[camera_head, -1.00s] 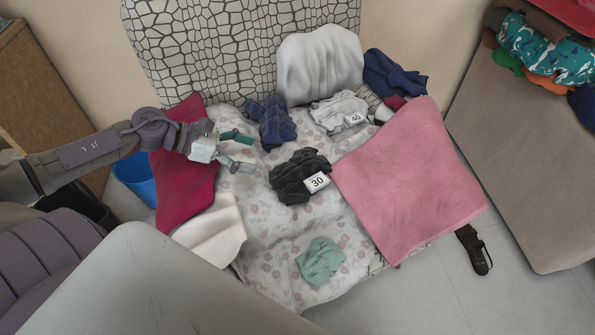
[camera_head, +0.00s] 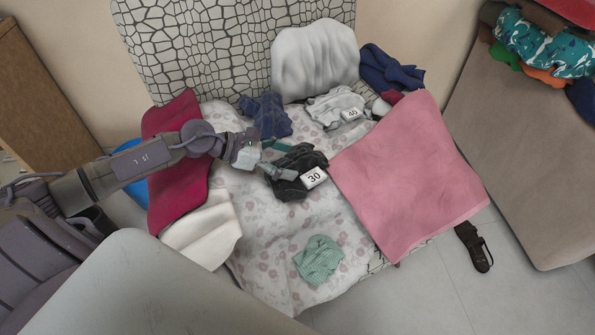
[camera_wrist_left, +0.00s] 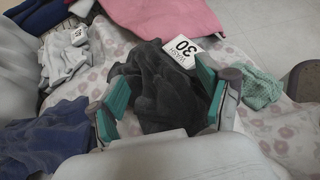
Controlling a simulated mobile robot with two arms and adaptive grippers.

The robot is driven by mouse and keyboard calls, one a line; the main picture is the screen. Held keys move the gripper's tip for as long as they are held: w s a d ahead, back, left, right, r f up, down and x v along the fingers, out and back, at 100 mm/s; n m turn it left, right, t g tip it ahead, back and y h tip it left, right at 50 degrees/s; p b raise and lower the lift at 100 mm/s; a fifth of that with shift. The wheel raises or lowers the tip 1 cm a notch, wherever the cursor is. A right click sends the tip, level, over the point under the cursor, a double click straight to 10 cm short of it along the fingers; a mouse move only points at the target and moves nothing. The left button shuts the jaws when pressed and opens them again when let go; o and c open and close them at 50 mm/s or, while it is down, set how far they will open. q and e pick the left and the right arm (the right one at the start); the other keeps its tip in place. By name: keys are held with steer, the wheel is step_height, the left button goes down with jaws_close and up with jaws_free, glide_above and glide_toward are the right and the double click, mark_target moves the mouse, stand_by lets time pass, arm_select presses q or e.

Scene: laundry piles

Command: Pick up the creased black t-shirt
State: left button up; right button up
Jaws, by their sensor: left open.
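The creased black t-shirt (camera_head: 301,162) lies crumpled on the flowered sheet, with a white tag reading 30 (camera_head: 314,177) on its right side. My left gripper (camera_head: 283,159) reaches in from the left and is open, its fingertips at the shirt's left part. In the left wrist view the black t-shirt (camera_wrist_left: 152,90) lies between the two teal-padded fingers of the gripper (camera_wrist_left: 160,95), with the tag reading WASH 30 (camera_wrist_left: 182,52) beyond it. Whether the fingers touch the cloth I cannot tell. My right gripper is not in view.
A navy garment (camera_head: 267,116) lies just behind the gripper, and a grey-white one with tag 40 (camera_head: 337,107) behind the shirt. A pink cushion (camera_head: 410,180) borders it on the right. A green cloth (camera_head: 318,260) lies in front, with bare sheet (camera_head: 265,225) between.

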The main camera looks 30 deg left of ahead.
arm_select(q)
steer(key=shift+w+d+f, duration=0.3)
steer(key=shift+w+d, duration=0.05)
steer(key=shift+d, duration=0.05)
jaws_close()
